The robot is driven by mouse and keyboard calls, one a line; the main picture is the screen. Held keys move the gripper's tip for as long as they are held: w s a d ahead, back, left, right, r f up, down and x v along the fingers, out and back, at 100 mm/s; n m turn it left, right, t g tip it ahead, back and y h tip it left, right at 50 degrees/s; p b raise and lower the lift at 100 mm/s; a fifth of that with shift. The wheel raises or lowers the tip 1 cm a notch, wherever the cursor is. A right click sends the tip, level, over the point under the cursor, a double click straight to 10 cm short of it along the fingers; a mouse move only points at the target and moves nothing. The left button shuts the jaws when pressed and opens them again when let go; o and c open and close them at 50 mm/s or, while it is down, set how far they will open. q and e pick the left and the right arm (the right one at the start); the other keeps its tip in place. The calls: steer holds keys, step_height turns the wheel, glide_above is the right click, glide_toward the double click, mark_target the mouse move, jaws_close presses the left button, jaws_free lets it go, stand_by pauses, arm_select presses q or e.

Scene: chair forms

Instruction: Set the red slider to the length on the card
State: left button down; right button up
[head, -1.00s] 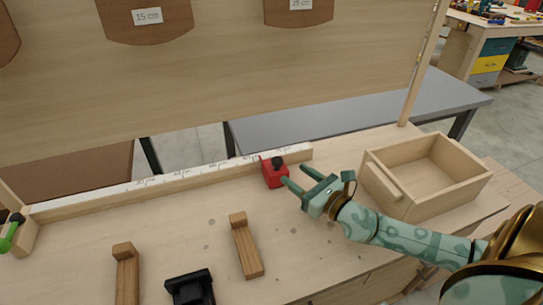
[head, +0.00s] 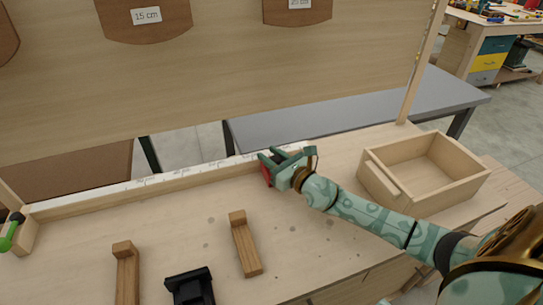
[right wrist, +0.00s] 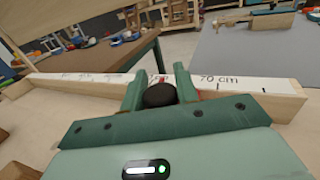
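The red slider (head: 266,173) sits at the right part of the white ruler rail (head: 170,180), mostly hidden by my right gripper (head: 274,155). In the right wrist view its black knob (right wrist: 160,95) is between the two green fingers, which appear to touch it on both sides, with a little red showing behind. The rail's marks there read 70 cm to the right of the fingers; the mark behind them is partly covered. A card (head: 146,15) on a brown panel reads 15 cm. Another card (head: 299,3) is cut off at the top edge. My left gripper is out of view.
A bright green piece with a black knob (head: 12,228) is at the rail's left end. Two wooden blocks (head: 245,245) (head: 126,275) and a black holder (head: 190,285) lie on the bench in front. An open wooden box (head: 425,170) stands at the right.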

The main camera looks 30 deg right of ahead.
jaws_close()
steer(key=w+a+p, duration=0.1)
steer(key=a, duration=0.2)
steer(key=a+p, duration=0.1)
steer(key=a, duration=0.3)
steer(key=w+a+p, duration=0.1)
steer(key=a, duration=0.2)
steer(key=shift+w+a, duration=0.3)
steer(key=shift+a, duration=0.1)
steer(key=shift+w+a, duration=0.1)
steer(key=shift+a, duration=0.35)
steer(key=o, duration=0.9)
jaws_free()
